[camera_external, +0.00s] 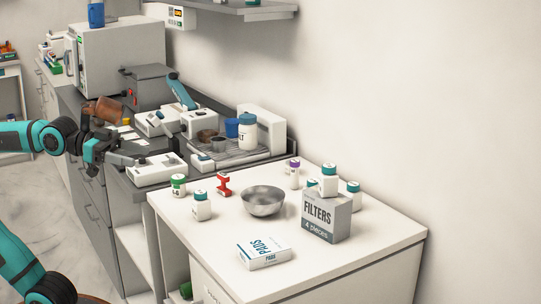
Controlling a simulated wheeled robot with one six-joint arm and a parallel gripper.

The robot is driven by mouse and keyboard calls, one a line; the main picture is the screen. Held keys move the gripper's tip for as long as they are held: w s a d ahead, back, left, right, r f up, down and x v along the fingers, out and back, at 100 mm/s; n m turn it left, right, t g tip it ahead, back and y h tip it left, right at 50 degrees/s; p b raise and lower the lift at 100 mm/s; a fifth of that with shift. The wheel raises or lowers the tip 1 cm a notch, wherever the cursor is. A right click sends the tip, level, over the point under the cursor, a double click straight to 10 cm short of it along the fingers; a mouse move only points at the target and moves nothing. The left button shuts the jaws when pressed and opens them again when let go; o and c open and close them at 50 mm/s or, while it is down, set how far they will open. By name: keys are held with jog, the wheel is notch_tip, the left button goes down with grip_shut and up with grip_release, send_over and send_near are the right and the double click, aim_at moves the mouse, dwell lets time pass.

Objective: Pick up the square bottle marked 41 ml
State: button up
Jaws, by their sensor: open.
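Several small white bottles stand on the white cabinet top, and I cannot read 41 ml on any. A teal-capped bottle (201,208) stands near the front left edge, and a green-capped bottle (178,187) is just behind it. Another teal-capped bottle (328,184) with a squarish body stands on top of the FILTERS box (325,217). One more teal-capped bottle (354,198) is partly hidden behind that box. A purple-capped bottle (292,176) stands at the back. My gripper (106,157) is open at the left, over the grey counter's edge, well apart from these bottles.
A metal bowl (263,203), a red stand-like item (223,185) and a PADS box (263,255) share the white top. Its front right is clear. White devices (157,172) and a large jar (247,135) crowd the grey counter. A wall shelf (250,9) hangs above.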

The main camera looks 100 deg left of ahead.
jog(key=w+a+r+n+g+y, duration=0.1)
jog(key=w+a+r+g, duration=0.15)
jog(key=w, duration=0.45)
jog(key=w+a+r+n+g, duration=0.1)
jog(key=w+a+r, duration=0.15)
jog(key=w, duration=0.45)
jog(key=n+g+y, duration=0.2)
jog(key=n+g, duration=0.5)
jog(key=g, duration=0.3)
send_over(352, 185)
jog(key=s+d, duration=0.4)
notch_tip(352, 185, down, 8)
jog(key=f, duration=0.1)
jog(key=x, duration=1.6)
jog(key=shift+w+f, duration=0.2)
jog(key=shift+w, duration=0.1)
jog(key=c, duration=1.1)
jog(key=shift+o, duration=0.2)
jog(key=shift+r, duration=0.15)
